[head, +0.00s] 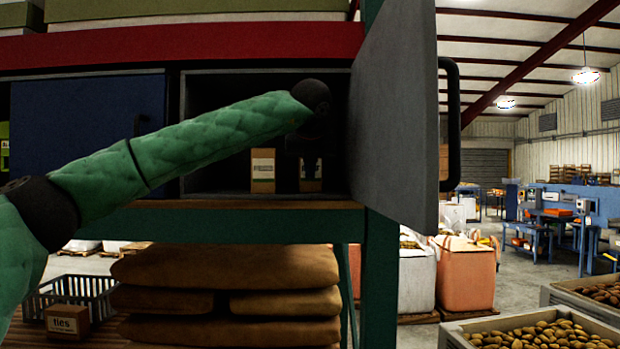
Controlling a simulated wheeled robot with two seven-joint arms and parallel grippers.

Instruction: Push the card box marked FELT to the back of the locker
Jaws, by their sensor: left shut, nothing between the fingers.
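The open locker (225,193) is a dark compartment in a shelf rack, with its grey door (395,110) swung open on the right. Two card boxes stand upright inside: a left card box (262,172) with a pale label, and a right card box (310,184) partly hidden by my gripper. The lettering on both is too small to read, so I cannot tell which is marked FELT. My left arm reaches in from the left. My left gripper (311,165) is dark, shut and empty, in front of the right box; contact cannot be told. My right gripper is out of view.
A shut blue door (85,128) covers the compartment to the left. The open door's black handle (452,125) sticks out right. Below are stacked sacks (230,275), a box marked "ties" (67,322) and a dark basket (85,290).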

